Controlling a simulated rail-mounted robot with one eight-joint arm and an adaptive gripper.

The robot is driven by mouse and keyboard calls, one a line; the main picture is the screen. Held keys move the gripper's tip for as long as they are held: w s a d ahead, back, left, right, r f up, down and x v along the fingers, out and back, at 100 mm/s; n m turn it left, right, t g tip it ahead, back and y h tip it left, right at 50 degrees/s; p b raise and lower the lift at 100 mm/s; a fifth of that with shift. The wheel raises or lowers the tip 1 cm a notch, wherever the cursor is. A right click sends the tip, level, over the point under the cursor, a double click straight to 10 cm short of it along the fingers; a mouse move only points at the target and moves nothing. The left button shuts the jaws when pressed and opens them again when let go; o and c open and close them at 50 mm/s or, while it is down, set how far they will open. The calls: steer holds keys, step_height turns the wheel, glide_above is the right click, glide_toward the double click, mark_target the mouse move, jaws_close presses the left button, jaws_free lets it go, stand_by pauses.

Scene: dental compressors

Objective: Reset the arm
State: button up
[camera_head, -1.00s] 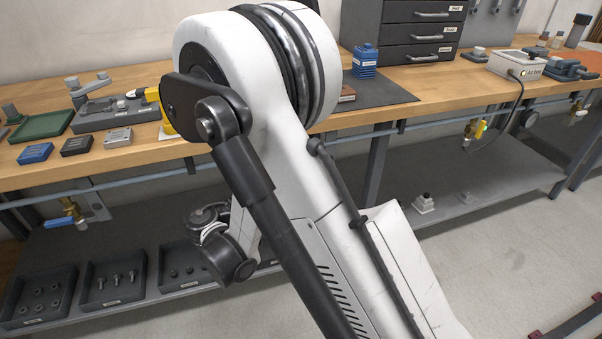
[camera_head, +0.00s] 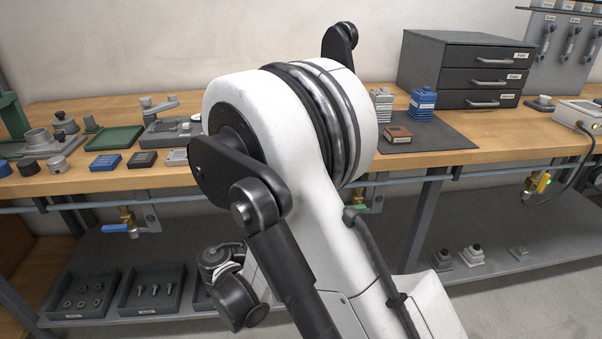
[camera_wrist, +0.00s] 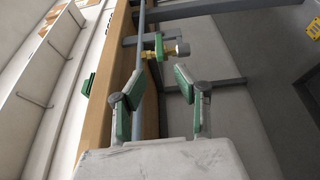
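My gripper (camera_wrist: 157,90) shows in the wrist view with its two green-padded fingers spread apart. Nothing is between them. Beyond the fingertips, apart from them, is a brass valve with a green part (camera_wrist: 158,48) on a grey rail. In the head view my white and black arm fills the middle, and I cannot make out the gripper's fingers there.
The wooden bench (camera_head: 475,145) runs across the head view. It carries a black drawer cabinet (camera_head: 465,70), a blue block (camera_head: 422,104), a brown box (camera_head: 398,135) and a green tray (camera_head: 115,140). Bins (camera_head: 85,292) sit on the lower shelf. Floor is free at bottom right.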

steer(key=s+d+r+g+y, duration=0.1)
steer(key=s+d+r+y, duration=0.2)
steer(key=d, duration=0.4)
steer(key=s+d+r+g+y, duration=0.1)
steer(key=d+r+y, duration=0.2)
steer(key=d+y, duration=0.25)
steer(key=s+r+m+t+y, duration=0.1)
steer(key=s+r+m+y, duration=0.2)
steer(key=s, duration=0.5)
steer(key=s+m+y, duration=0.2)
steer(key=s+y, duration=0.3)
steer(key=s, duration=0.4)
step_height(320, 180, up, 18)
steer(key=p, duration=1.8)
steer(key=shift+w+d, duration=0.35)
steer(key=shift+d, duration=0.05)
steer(key=shift+d, duration=0.15)
